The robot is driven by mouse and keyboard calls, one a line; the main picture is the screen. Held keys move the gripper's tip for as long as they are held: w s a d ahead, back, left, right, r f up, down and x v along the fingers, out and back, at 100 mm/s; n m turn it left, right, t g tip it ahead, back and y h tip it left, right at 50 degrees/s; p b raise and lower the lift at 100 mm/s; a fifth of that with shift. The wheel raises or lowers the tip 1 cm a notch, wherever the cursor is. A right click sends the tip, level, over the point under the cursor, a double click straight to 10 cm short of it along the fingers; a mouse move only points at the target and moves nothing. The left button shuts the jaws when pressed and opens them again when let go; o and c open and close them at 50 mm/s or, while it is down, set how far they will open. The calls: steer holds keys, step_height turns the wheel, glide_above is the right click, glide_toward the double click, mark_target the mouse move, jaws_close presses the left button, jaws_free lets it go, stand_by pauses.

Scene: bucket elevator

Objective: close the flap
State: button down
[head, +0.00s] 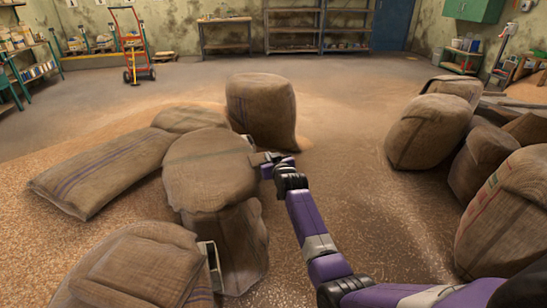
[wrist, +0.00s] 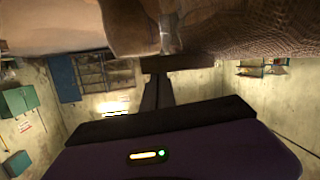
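No flap can be made out for certain in either view. My gripper (head: 262,160) is at the end of my purple arm, against or very near the right side of an upright burlap sack (head: 208,172) in the head view. A small pale metal piece (head: 248,139) shows just beyond it, partly hidden between sacks. The wrist view appears upside down, with brown sackcloth (wrist: 270,28) filling its top and a small metallic piece (wrist: 169,38) beside it. The dark fingers are seen edge-on there, and their opening is not clear.
Several sacks stand around, including a tall one (head: 262,110) behind, a lying one (head: 105,172) at left and a group (head: 428,130) at right. Another metal edge (head: 211,265) shows between the near sacks. Grain-strewn floor (head: 340,150) is clear in the middle.

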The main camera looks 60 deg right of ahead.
steer(key=r+p, duration=0.1)
steer(key=r, duration=0.1)
steer(key=r+p, duration=0.1)
steer(key=r, duration=0.1)
steer(key=shift+s+a+p, duration=0.2)
steer(key=shift+s+p, duration=0.05)
steer(key=shift+p, duration=0.05)
steer(key=p+v, duration=0.1)
steer(key=v, duration=0.8)
steer(key=shift+s, duration=0.2)
steer(key=shift+r, duration=0.1)
